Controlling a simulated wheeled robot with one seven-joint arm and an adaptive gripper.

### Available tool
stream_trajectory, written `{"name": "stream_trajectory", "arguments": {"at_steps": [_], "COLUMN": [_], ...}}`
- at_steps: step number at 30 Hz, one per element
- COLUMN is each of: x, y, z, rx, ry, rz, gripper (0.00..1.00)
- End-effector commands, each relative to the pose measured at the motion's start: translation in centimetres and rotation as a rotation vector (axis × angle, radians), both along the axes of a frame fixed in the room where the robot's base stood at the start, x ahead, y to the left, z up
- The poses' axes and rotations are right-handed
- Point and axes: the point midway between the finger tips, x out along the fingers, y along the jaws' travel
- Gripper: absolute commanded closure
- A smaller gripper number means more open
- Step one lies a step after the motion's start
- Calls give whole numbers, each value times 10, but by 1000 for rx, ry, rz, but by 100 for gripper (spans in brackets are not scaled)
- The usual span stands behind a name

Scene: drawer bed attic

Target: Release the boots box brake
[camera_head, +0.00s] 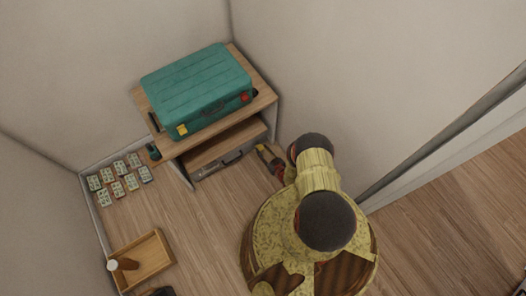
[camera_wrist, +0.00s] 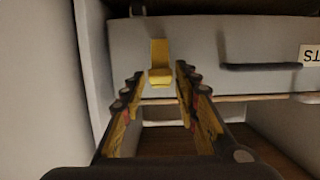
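In the wrist view a grey box front (camera_wrist: 260,50) has a dark bar handle (camera_wrist: 262,66) and a cream label (camera_wrist: 310,55), cut off at the right edge and upside down. A yellow lever (camera_wrist: 160,62) is on that front, left of the handle. My gripper (camera_wrist: 158,77) is open, its two fingers spread with the lever in line with the gap between the tips. I cannot tell whether they touch it. In the head view my gripper (camera_head: 267,156) is low at the right end of the wooden unit (camera_head: 262,99), partly hidden by my arm.
A teal suitcase (camera_head: 197,88) lies on top of the unit. Several small patterned cards (camera_head: 118,180) lie on the floor at left. A wooden tray (camera_head: 150,262) holds a bottle (camera_head: 124,264).

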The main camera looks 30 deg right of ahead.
Motion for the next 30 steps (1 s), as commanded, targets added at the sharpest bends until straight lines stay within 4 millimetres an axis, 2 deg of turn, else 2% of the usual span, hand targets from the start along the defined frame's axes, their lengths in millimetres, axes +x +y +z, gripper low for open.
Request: {"name": "stream_trajectory", "arguments": {"at_steps": [5,13,17,20,30], "x": [0,-1,-8,-22,-87], "y": [0,0,-1,-1,-4], "z": [0,0,2,5,23], "rx": [0,1,1,1,3], "ry": [0,0,1,3,2], "rz": [0,0,-1,-2,-5], "gripper": [58,58,58,58,58]}}
